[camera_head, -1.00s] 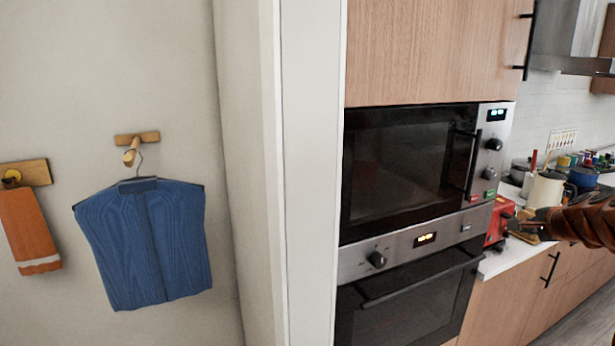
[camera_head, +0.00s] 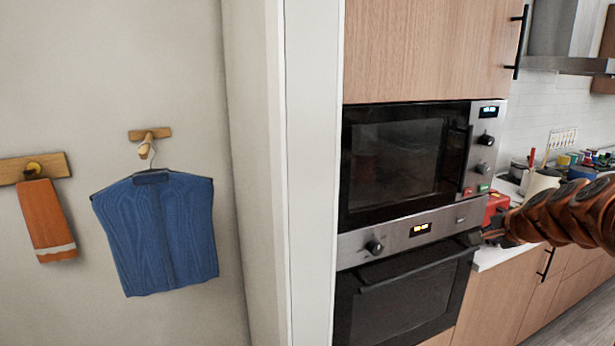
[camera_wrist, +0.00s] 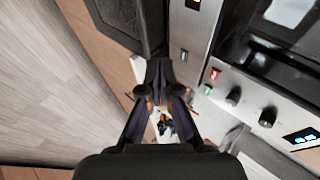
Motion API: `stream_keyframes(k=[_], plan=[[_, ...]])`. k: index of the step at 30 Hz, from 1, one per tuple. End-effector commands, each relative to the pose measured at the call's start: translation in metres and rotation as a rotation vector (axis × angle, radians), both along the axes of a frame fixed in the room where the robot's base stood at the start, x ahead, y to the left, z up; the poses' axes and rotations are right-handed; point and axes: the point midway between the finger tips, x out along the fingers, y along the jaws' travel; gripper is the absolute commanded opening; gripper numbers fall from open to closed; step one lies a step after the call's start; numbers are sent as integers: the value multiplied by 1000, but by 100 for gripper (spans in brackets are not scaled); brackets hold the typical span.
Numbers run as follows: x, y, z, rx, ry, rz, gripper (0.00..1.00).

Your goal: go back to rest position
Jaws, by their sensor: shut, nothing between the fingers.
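My gripper shows in the wrist view (camera_wrist: 168,95), with its dark fingers reaching away from the camera and drawn together at the tips. It holds nothing. In the head view my brown jointed arm comes in from the right edge, and the gripper (camera_head: 490,238) is at its left end, dark and small, in front of the oven's right edge. How near it is to the oven front cannot be told exactly.
A microwave (camera_head: 400,160) sits above an oven (camera_head: 400,295) with a bar handle. A red appliance (camera_head: 496,207) stands on the counter (camera_head: 490,257) to the right. A blue garment (camera_head: 165,240) and an orange towel (camera_head: 47,222) hang on the left wall.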

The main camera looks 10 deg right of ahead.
Motion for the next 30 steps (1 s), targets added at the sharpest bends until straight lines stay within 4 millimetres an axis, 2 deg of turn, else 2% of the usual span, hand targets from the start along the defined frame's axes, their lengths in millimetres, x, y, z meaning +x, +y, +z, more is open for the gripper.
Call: stream_keyframes(k=[1, 5, 6, 8, 9, 12, 15, 18, 20, 21, 24, 27, 30], plan=[[-1, 21, -2, -11, 21, 48, 0], [-13, 86, -12, -49, 96, 203, 0], [-19, 109, -17, -66, 126, 263, 0], [-33, 143, -24, -93, 172, 353, 0], [-44, 165, -30, -112, 206, 415, 0], [-77, 215, -44, -162, 289, 568, 0], [-119, 257, -61, -215, 380, 720, 0], [-168, 288, -77, -268, 477, 869, 0], [-197, 301, -85, -304, 529, 949, 0], [-218, 309, -92, -324, 570, 1006, 0], [-269, 319, -105, -378, 665, 1127, 0], [-314, 321, -116, -417, 754, 1232, 0], [-348, 317, -123, -447, 823, 1304, 0]])
